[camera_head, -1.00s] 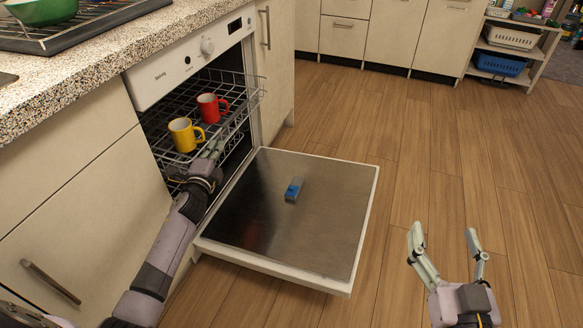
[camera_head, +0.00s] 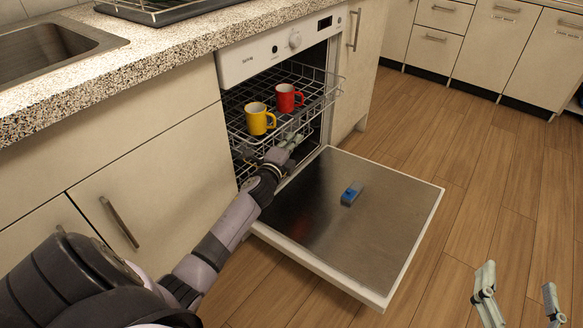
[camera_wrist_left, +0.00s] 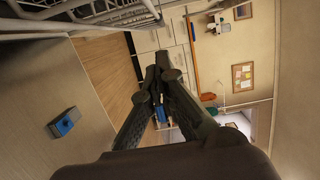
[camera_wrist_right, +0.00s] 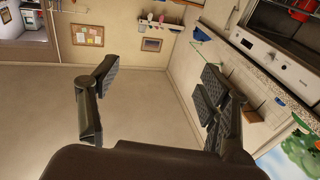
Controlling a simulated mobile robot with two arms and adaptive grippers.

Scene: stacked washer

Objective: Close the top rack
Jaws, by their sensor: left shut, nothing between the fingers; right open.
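The top rack (camera_head: 246,138) of the dishwasher is a grey wire basket that sticks out a little past the front of the machine. A yellow mug (camera_head: 259,119) and a red mug (camera_head: 286,98) stand in it. My left gripper (camera_head: 292,141) is shut and empty at the rack's front, low on its near edge; I cannot tell whether it touches the wire. In the left wrist view the shut fingers (camera_wrist_left: 160,80) show with white rack wires at the upper left. My right gripper (camera_head: 520,290) is open and empty over the floor, also seen open in the right wrist view (camera_wrist_right: 150,95).
The dishwasher door (camera_head: 352,215) lies folded down, with a blue dispenser piece (camera_head: 351,193) on its inner face. The counter (camera_head: 170,60) with a sink (camera_head: 50,50) runs above. The wooden floor (camera_head: 480,180) right of the door is clear.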

